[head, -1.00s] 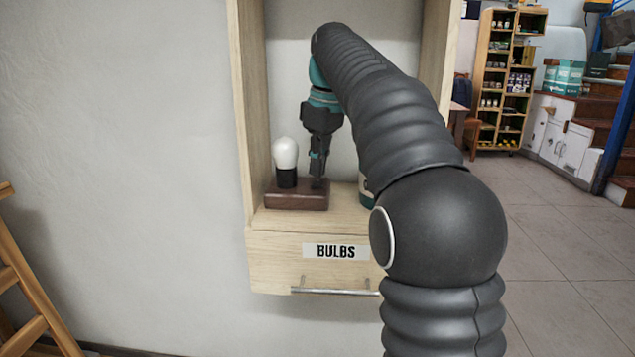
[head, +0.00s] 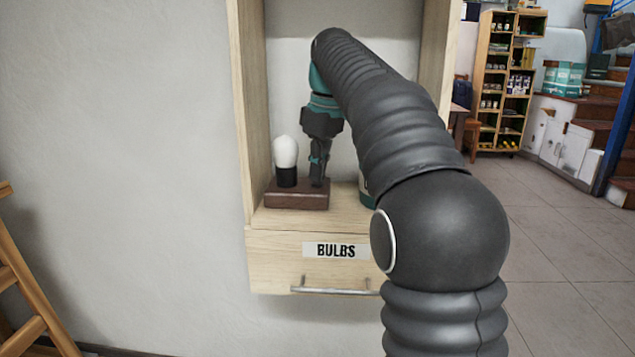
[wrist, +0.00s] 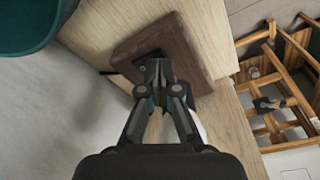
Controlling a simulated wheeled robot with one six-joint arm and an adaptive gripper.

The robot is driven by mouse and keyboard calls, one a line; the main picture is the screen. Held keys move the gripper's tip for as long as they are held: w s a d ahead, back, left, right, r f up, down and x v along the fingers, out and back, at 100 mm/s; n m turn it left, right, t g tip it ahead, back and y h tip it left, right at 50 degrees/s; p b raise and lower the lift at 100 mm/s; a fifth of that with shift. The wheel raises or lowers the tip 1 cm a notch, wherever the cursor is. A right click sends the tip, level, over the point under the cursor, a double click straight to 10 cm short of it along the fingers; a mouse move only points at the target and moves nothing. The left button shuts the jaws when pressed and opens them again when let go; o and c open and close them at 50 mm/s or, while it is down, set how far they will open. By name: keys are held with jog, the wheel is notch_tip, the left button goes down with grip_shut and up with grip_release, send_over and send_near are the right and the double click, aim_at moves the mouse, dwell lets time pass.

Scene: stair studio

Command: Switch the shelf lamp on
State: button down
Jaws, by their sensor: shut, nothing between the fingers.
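The shelf lamp has a white bulb (head: 286,151) in a black socket (head: 286,177) on a brown wooden base (head: 290,200). It stands upright on the shelf (head: 335,208). I cannot tell whether the bulb is lit. My gripper (head: 318,184) points down just right of the bulb, its tips at the top of the base. In the wrist view my shut, empty gripper (wrist: 159,68) is over the base (wrist: 189,48). A dark recess in the base shows just past the tips, which partly hide it. Whether they touch it is unclear. The bulb is mostly hidden behind my gripper there.
A teal container (wrist: 28,22) stands near the lamp, mostly behind my arm in the head view. The cabinet's left side wall (head: 252,110) is close to the lamp. Below is a drawer labelled BULBS (head: 336,250) with a metal handle (head: 335,291). A wooden frame (head: 35,290) stands far left.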

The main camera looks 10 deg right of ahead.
jog(key=shift+f, duration=0.4)
jog(key=shift+r, duration=0.1)
notch_tip(320, 180, up, 5)
jog(key=p, duration=0.4)
jog(key=shift+p, duration=0.3)
jog(key=shift+r, duration=0.9)
